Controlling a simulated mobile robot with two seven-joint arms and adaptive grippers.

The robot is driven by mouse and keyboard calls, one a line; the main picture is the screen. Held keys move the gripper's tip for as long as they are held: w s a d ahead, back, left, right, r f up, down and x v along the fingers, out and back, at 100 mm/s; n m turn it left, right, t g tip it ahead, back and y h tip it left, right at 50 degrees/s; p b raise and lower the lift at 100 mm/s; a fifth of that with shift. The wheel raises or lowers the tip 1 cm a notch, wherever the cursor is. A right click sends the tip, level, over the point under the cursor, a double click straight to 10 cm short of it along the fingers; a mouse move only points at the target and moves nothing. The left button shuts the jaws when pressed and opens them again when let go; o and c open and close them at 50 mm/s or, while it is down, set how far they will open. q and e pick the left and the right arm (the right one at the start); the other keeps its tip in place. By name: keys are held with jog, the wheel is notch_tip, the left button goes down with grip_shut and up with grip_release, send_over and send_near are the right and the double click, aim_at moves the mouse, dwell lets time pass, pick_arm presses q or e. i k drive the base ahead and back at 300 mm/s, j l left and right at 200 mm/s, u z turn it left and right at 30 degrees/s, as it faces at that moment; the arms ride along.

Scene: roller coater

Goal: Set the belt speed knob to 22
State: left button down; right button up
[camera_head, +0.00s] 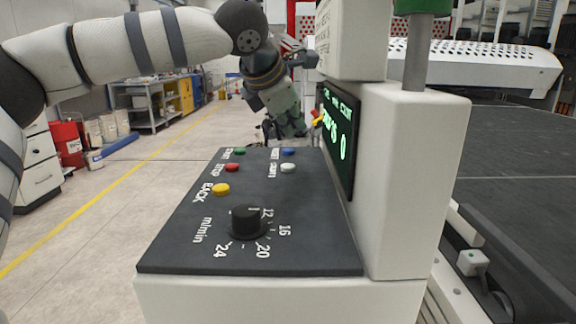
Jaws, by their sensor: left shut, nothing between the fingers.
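The belt speed knob (247,220) is a black round knob on the dark sloped control panel (180,250). White numbers 12, 16, 20 and 24 run around its right and near sides, with "m/min" to its left. Its pointer mark is too small to read with certainty. A display (341,140) right of the panel shows green text and a large 0. My left gripper (287,125) is beyond the far edge of the panel, apart from the knob. It is shut and empty, with its fingertips hard to make out. My right gripper is not in view.
Green, blue, red, white and yellow buttons (221,189) sit on the panel beyond the knob. A white machine housing (405,180) rises at the right, with a dark belt (520,150) behind it. The space above the knob is clear.

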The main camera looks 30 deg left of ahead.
aim_at(247, 224)
jog(key=k+l, duration=0.15)
jog(key=k, duration=0.6)
jog(key=k+l, duration=0.15)
jog(key=k, duration=0.6)
